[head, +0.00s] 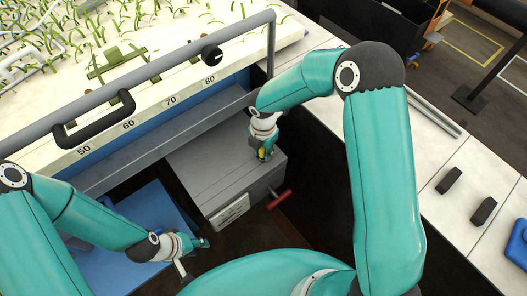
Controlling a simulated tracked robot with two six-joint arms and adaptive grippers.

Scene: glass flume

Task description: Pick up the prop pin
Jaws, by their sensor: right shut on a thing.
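My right gripper (264,153) is above the top of a grey box (215,165), near its right end. It is shut on a small yellowish thing (262,154), mostly hidden by the fingers; I cannot tell whether this is the prop pin. A red bar-shaped handle (279,199) sticks out at the right end of the grey box, below and apart from my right gripper. My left gripper (196,256) is at the lower left, its fingers apart, beside a blue surface (135,265), and seems empty.
A grey rail (170,66) with a black handle (95,120) runs along a numbered pale edge (150,107) above the box. Green plants (130,15) stand behind it. Two black blocks (449,180) (483,210) lie on the white surface at right. Dark floor surrounds the box.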

